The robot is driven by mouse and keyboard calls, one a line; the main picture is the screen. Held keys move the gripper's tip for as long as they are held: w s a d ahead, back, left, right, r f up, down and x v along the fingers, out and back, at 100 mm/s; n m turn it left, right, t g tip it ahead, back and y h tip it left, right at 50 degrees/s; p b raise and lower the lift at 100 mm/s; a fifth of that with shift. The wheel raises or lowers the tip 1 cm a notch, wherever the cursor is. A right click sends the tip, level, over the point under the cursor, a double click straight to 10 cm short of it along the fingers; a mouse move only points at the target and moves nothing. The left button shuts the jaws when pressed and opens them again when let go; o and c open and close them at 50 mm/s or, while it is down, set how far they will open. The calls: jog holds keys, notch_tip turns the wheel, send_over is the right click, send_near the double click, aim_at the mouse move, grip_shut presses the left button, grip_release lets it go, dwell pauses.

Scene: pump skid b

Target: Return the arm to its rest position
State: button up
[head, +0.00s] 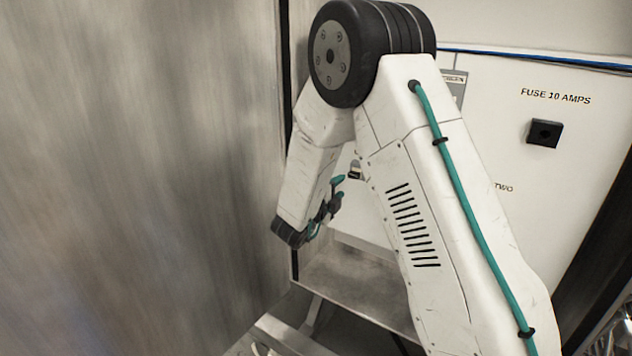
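My white arm rises from the lower right to a black round joint at the top, then bends down to the left. My gripper (328,205), dark with teal parts, shows small beyond the lower end of the forearm. It is partly hidden by the arm, and I cannot tell whether its fingers are open or shut. Nothing can be made out in it.
A large brushed metal panel (140,180) fills the left, close to the forearm. Behind the arm is a white panel (500,120) marked "FUSE 10 AMPS" with a black square fitting (543,133). A metal ledge (350,285) lies below the gripper.

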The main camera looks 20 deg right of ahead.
jog(key=w+a+f+n+y, duration=0.2)
jog(key=a+f+n+y, duration=0.4)
jog(key=f+n+y, duration=0.15)
jog(key=s+a+r+n+g+y, duration=0.2)
jog(key=s+a+n+g+y, duration=0.1)
jog(key=s+a+n+y, duration=0.6)
jog(key=s+d+r+n+g, duration=0.1)
jog(key=s+r+n, duration=0.3)
jog(key=s, duration=0.7)
jog(key=s+d+r+n+g+h, duration=0.1)
jog(key=s+d+r+n+g, duration=0.1)
jog(key=s+r+n, duration=0.2)
jog(key=s+d+r+n+g, duration=0.1)
jog(key=s+r+n, duration=0.4)
jog(key=s, duration=1.4)
notch_tip(320, 180, up, 4)
jog(key=shift+d+r+g, duration=0.2)
jog(key=shift+g, duration=0.5)
